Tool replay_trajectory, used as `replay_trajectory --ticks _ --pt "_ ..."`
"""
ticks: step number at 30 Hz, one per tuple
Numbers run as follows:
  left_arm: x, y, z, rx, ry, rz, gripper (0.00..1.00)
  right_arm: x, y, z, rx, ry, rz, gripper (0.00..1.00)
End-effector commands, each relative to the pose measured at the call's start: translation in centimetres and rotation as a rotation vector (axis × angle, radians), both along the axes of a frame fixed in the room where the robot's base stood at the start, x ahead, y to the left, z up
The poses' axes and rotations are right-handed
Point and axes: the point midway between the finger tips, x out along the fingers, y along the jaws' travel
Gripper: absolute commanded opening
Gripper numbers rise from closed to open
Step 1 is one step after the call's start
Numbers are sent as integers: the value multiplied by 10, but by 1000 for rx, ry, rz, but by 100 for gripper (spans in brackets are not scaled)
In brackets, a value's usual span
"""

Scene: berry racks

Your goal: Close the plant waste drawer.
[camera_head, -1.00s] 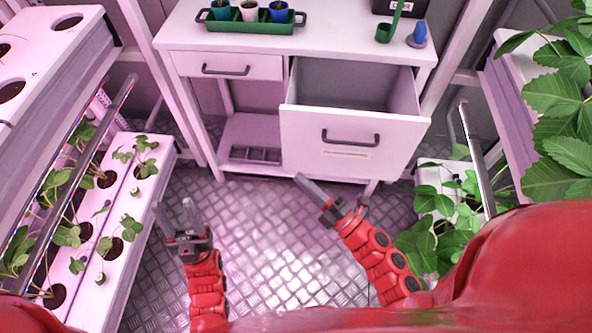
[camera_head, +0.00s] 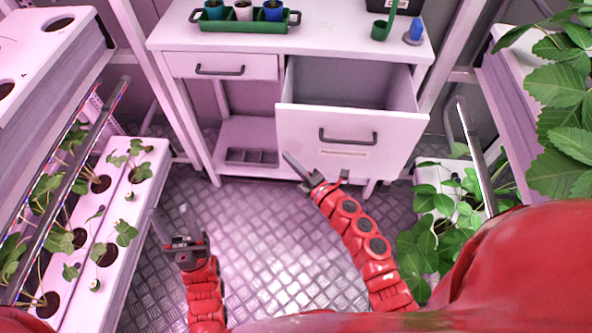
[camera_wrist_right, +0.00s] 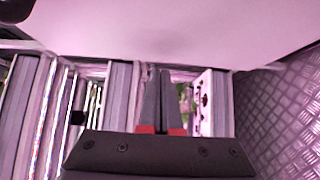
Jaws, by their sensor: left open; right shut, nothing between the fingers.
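The plant waste drawer (camera_head: 347,152) is the large lower-right drawer of the white cabinet. It is pulled out, its empty-looking inside visible from above, with a dark bar handle (camera_head: 347,137) on its front. My right gripper (camera_head: 291,159) is shut and empty, at the lower left part of the drawer front; I cannot tell whether it touches. In the right wrist view its fingers (camera_wrist_right: 158,100) are together, below a large pale surface at the top. My left gripper (camera_head: 174,222) is open and empty, low over the floor at the left, away from the cabinet.
A smaller drawer (camera_head: 222,67) at the upper left of the cabinet is shut. A green tray (camera_head: 245,26) with pots and a blue item (camera_head: 413,33) stand on top. Plant racks (camera_head: 103,205) flank both sides. The metal floor (camera_head: 262,235) between is clear.

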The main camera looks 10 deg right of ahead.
Motion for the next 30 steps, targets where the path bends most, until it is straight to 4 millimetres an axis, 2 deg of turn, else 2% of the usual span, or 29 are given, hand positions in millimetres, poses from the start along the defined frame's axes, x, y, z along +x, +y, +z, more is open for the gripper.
replay_trajectory --ticks 5,21,26,30 --pt "0 0 2 0 0 0 50 13 -5 0 0 1 -2 0" --pt "0 0 -1 0 0 0 50 19 -6 -1 0 0 1 0" --pt "0 0 -6 0 0 0 50 38 -11 0 0 -4 2 0" --pt "0 0 -15 0 1 0 50 66 -18 -2 1 -3 2 0"
